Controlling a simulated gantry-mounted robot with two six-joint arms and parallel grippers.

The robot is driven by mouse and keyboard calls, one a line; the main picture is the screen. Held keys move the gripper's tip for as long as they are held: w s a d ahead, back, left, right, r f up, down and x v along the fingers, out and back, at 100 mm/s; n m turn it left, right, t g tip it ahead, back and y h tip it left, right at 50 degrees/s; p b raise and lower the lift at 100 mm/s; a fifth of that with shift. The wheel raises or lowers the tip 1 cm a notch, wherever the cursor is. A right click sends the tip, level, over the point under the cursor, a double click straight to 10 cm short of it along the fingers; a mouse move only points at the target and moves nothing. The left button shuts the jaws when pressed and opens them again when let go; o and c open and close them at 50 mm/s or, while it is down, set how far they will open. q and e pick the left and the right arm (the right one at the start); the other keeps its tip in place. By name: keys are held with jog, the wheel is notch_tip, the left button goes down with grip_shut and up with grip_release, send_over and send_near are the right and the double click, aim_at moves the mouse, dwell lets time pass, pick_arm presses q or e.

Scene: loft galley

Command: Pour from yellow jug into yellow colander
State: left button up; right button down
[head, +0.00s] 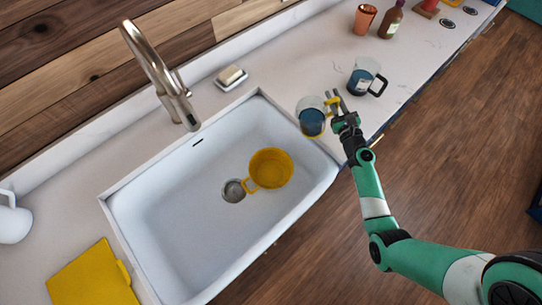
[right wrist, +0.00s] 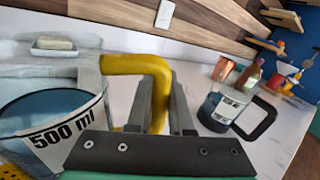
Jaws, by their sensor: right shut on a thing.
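The yellow jug (head: 311,118) is a clear measuring jug with a yellow handle and dark blue contents. It also shows in the right wrist view (right wrist: 45,125) with a "500 ml" mark. My right gripper (head: 336,103) is shut on its yellow handle (right wrist: 140,63). The jug is near the sink's right corner, looks roughly upright, and its height above the counter is hard to tell. The yellow colander (head: 271,167) sits in the sink beside the drain, to the lower left of the jug. My left gripper is out of view.
A similar jug with a black handle (head: 362,79) stands close to my right gripper on the counter. A copper cup (head: 364,19) and a bottle (head: 391,21) stand behind it. The faucet (head: 160,75) arches over the sink (head: 160,205). A soap dish (head: 231,80) is behind the sink.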

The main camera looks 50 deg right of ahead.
aim_at(306, 99)
jog(key=shift+w+a+r+n+t, duration=0.15)
jog(key=shift+w+a+r+n, duration=0.25)
jog(key=shift+a+n, duration=0.45)
jog(key=shift+w+a+r+n+t, duration=0.25)
jog(key=shift+a+r+n, duration=0.4)
jog(key=shift+n, duration=0.25)
jog(key=shift+w+a+r+n+t, duration=0.1)
jog(key=shift+w+a+r+n, duration=0.3)
jog(key=shift+a+n, duration=0.45)
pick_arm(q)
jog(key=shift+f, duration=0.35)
pick_arm(e)
jog(key=shift+a+r, duration=0.1)
jog(key=shift+a+n, duration=0.1)
jog(key=shift+n, duration=0.3)
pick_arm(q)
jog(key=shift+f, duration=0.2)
pick_arm(e)
jog(key=shift+w+a+r+n+t, duration=0.2)
jog(key=shift+a+n, duration=0.15)
jog(key=shift+n, duration=0.2)
jog(key=shift+w+a+r+n+t, duration=0.1)
jog(key=shift+a+r+n, duration=0.1)
jog(key=shift+a+n, duration=0.25)
pick_arm(q)
jog(key=shift+b, duration=0.35)
pick_arm(e)
jog(key=shift+w+a+r+n, duration=0.1)
jog(key=shift+a+r+n, duration=0.1)
jog(key=shift+n, duration=0.4)
